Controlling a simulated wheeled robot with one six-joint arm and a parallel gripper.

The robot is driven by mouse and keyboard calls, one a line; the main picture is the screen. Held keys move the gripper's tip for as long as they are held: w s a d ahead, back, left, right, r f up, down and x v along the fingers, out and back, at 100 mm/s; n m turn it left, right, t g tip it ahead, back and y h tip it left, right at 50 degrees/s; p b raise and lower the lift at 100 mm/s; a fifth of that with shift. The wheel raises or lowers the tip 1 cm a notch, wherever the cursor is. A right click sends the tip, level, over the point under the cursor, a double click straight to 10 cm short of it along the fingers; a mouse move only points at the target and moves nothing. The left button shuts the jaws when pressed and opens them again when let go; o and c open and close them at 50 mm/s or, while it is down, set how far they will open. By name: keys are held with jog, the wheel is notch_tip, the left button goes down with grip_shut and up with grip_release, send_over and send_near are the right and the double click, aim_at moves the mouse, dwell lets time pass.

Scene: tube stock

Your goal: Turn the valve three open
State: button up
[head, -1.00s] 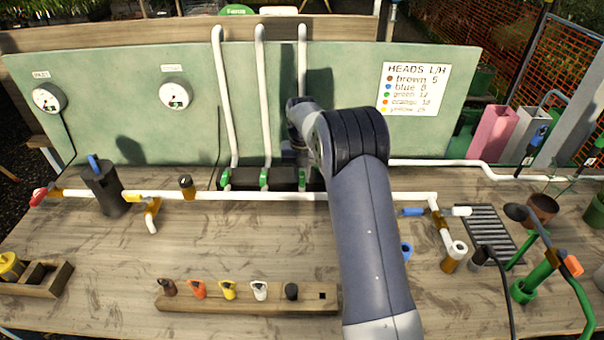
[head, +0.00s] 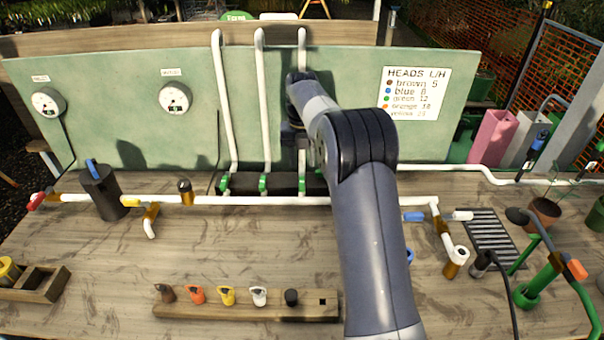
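A black valve box (head: 284,184) sits at the foot of the green backboard, with white pipes rising from it. Green valve handles show at the left pipe (head: 225,182), the middle pipe (head: 263,183) and the third pipe (head: 302,183). More green shows beside my arm, partly hidden by it. I cannot read valve numbers or tell how far each is turned. My gripper (head: 293,138) is a small dark shape in front of the third pipe (head: 302,55), above its green handle and apart from it. Its fingers are not clear enough to tell open from shut.
A white pipe (head: 330,201) runs across the bench in front of the valves. A dark can (head: 101,190) stands left. A wooden rack (head: 240,311) of coloured heads lies at the front. Two gauges (head: 175,98) and a heads chart (head: 414,93) are on the backboard. The bench's middle is clear.

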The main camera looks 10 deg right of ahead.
aim_at(301, 181)
notch_tip(301, 181, up, 4)
jog(key=shift+f, duration=0.2)
notch_tip(301, 181, down, 11)
jog(key=shift+f+p, duration=0.1)
jog(key=shift+p, duration=0.55)
jog(key=shift+a, duration=0.15)
jog(key=shift+r, duration=0.25)
